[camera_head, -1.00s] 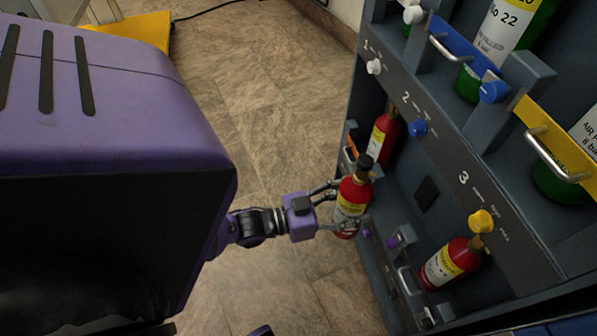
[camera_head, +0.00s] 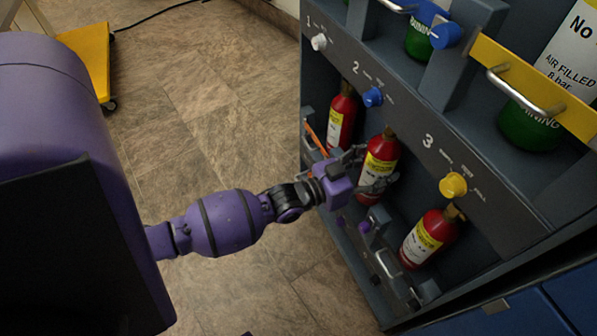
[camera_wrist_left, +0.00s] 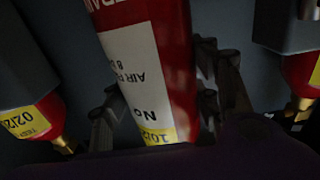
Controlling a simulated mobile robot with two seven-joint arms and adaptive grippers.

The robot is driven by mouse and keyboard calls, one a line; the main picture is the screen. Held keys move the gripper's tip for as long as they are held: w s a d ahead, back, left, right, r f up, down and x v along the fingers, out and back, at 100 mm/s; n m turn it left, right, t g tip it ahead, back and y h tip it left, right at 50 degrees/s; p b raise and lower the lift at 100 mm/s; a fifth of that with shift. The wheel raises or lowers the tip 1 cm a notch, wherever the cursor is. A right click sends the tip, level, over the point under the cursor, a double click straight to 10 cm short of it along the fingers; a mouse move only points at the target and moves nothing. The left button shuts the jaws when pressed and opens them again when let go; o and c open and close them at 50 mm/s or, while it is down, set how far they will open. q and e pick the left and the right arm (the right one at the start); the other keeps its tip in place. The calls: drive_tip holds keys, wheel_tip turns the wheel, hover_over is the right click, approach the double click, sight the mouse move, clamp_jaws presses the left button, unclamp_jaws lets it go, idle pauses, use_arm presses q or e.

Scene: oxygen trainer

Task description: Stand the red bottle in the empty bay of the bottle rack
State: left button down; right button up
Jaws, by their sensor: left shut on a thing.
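The red bottle (camera_head: 381,158) with a yellow and white label is in my left gripper (camera_head: 367,176). It is roughly upright in the middle bay of the bottle rack (camera_head: 404,142), between two other red bottles. The wrist view shows the fingers (camera_wrist_left: 165,110) shut on both sides of the bottle (camera_wrist_left: 150,60). Its base is partly hidden behind the gripper, so I cannot tell whether it touches the bay floor. My right gripper is not in view.
Red bottles stand in the left bay (camera_head: 341,122) and the right bay (camera_head: 428,238). White, blue and yellow knobs (camera_head: 453,185) project above. Green bottles (camera_head: 528,128) stand higher up.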

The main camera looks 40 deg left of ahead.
sight(381, 171)
use_arm(q)
drive_tip(key=f+b, duration=0.1)
drive_tip(key=w+f, duration=0.1)
drive_tip(key=w+f+b, duration=0.1)
drive_tip(key=shift+d+f+b, duration=0.1)
drive_tip(key=shift+d+b, duration=0.2)
drive_tip(key=shift+b, duration=0.05)
drive_tip(key=shift+s, duration=0.1)
